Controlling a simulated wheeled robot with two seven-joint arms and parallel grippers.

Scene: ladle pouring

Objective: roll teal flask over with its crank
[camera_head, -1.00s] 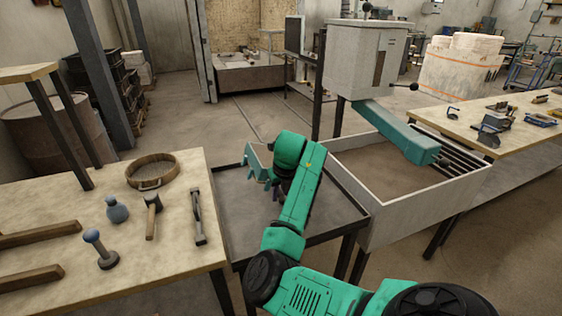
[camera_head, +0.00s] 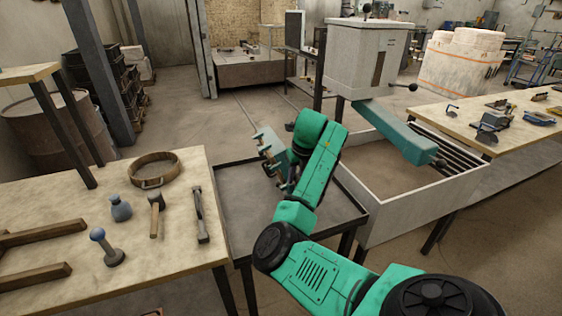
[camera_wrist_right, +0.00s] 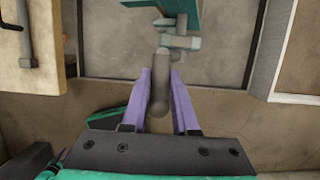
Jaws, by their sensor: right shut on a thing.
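The teal flask (camera_head: 267,143) is tilted above the dark metal-topped table in the head view, left of my right wrist. Part of it shows at the top of the right wrist view (camera_wrist_right: 188,12). Its grey crank (camera_wrist_right: 160,68) points toward my right gripper (camera_wrist_right: 165,95). The purple fingers are shut on the crank's rounded handle, one on each side. In the head view my right gripper (camera_head: 288,181) is partly hidden by my green arm. I cannot tell whether the flask touches anything below.
The metal-topped table (camera_head: 240,210) has a raised dark rim. A sand box (camera_head: 375,205) stands to its right, below a grey machine (camera_head: 368,60) with a teal chute (camera_head: 395,132). The wooden bench (camera_head: 60,200) at left holds a round sieve (camera_head: 155,169) and several tools.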

